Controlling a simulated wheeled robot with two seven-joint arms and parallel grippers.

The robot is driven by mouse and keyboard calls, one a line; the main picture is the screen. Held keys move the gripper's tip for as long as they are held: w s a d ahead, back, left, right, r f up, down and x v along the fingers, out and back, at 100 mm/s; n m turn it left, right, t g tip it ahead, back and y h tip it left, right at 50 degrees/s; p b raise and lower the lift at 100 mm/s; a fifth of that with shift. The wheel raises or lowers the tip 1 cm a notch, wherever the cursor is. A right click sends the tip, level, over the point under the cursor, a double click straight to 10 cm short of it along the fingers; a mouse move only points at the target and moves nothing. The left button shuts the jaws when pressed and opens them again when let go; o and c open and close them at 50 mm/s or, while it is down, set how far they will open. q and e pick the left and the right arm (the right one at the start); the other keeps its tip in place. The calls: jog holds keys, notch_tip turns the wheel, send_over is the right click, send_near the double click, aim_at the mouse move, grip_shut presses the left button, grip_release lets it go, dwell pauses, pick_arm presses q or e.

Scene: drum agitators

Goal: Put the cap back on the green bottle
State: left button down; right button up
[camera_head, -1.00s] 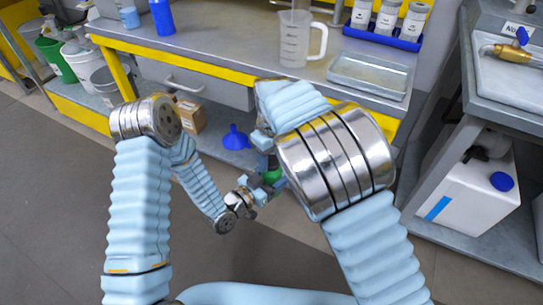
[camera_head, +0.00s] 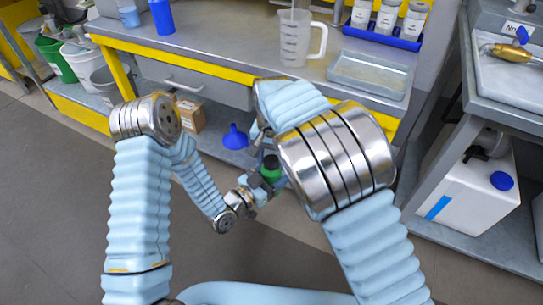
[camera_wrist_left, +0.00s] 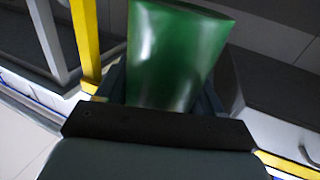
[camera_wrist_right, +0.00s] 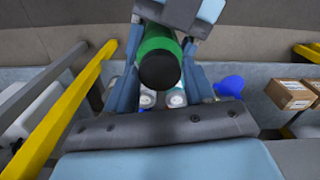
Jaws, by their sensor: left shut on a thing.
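My left gripper (camera_head: 262,184) is shut on the green bottle (camera_head: 270,174), low in the middle of the head view. The bottle fills the space between its fingers in the left wrist view (camera_wrist_left: 175,55). A black cap (camera_wrist_right: 159,71) shows at the bottle's near end in the right wrist view. It appears to sit on the bottle, but I cannot tell whether it is fully down. My right gripper (camera_wrist_right: 161,60) appears open, its fingers spread on either side of the capped end. In the head view my right arm partly hides this gripper.
A bench holds a clear jug (camera_head: 295,38), a shallow tray (camera_head: 368,75) and a blue rack (camera_head: 382,38) of bottles. A blue funnel (camera_head: 235,138) and a cardboard box (camera_head: 190,116) rest on the lower shelf. Open floor lies in front of the bench.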

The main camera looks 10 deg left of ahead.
jog(key=o, duration=0.4)
jog(key=shift+c, duration=0.2)
notch_tip(320, 180, up, 12)
dwell(0.6)
